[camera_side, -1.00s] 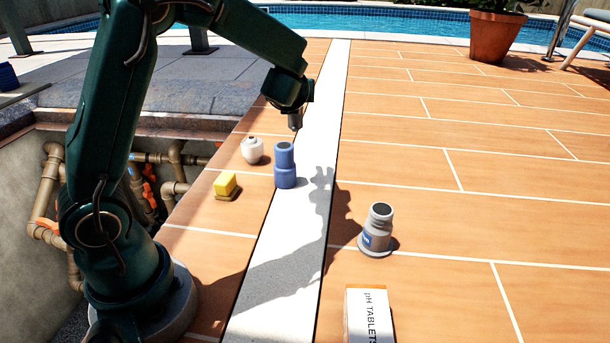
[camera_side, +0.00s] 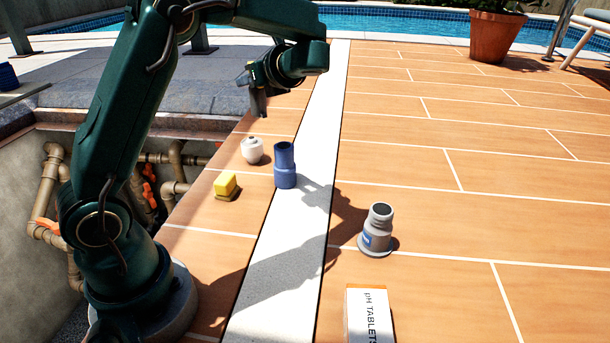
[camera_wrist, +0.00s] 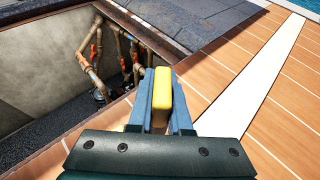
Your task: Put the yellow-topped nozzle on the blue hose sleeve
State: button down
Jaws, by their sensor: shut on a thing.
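A yellow-topped piece (camera_wrist: 162,90), which I take to be the nozzle, is clamped between the two blue-grey fingers of my gripper (camera_wrist: 163,103) in the wrist view. Its lower part is hidden there. In the side view my gripper (camera_side: 258,84) is tilted, high up behind and left of the blue sleeve, and the yellow top cannot be made out. The blue hose sleeve (camera_side: 285,166) stands upright on the pale stone strip, with nothing on it. My gripper is well clear of it. The sleeve does not show in the wrist view.
A white rounded bottle (camera_side: 252,150) and a yellow block (camera_side: 226,185) stand left of the sleeve. A grey fitting (camera_side: 377,230) and a pH tablets box (camera_side: 368,315) are to the right. An open pit with pipes (camera_wrist: 95,60) lies on the left.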

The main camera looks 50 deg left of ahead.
jog(key=w+d+f, duration=0.2)
jog(key=w+f, duration=0.1)
jog(key=f, duration=0.3)
jog(key=shift+w+d+f, duration=0.2)
jog(key=shift+w+f, duration=0.2)
jog(key=shift+f, duration=0.1)
jog(key=c, duration=0.8)
grip_release()
jog(key=shift+c, duration=0.2)
